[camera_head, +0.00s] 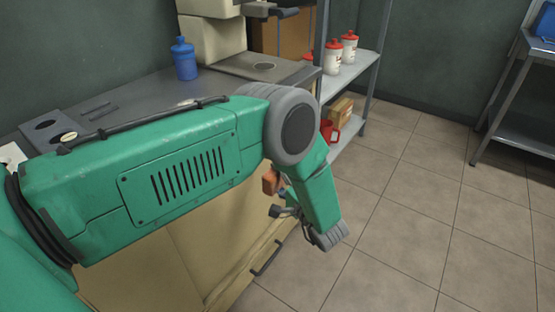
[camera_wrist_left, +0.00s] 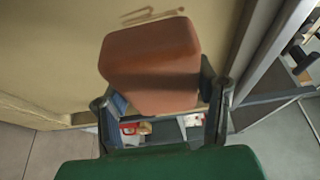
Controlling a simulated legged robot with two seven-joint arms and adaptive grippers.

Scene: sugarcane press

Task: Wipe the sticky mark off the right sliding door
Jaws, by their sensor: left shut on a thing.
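My left gripper (camera_head: 277,198) is shut on an orange-brown sponge-like block (camera_head: 270,182). The block shows large in the left wrist view (camera_wrist_left: 150,65), between the two dark fingers. The gripper is low in front of the counter's beige front, near its right end. The beige door surface (camera_head: 188,262) is partly hidden by my green left arm; it also fills the upper left of the wrist view (camera_wrist_left: 50,60). A bar handle (camera_head: 267,259) is on the front. Whether the block touches the door is unclear. My right gripper is out of view.
On the grey counter top (camera_head: 120,92) stand a blue bottle (camera_head: 184,58) and a cream machine (camera_head: 215,35). A metal shelf (camera_head: 350,70) beyond the counter holds red-capped white bottles (camera_head: 341,52) and a box. Tiled floor (camera_head: 400,220) at right is clear.

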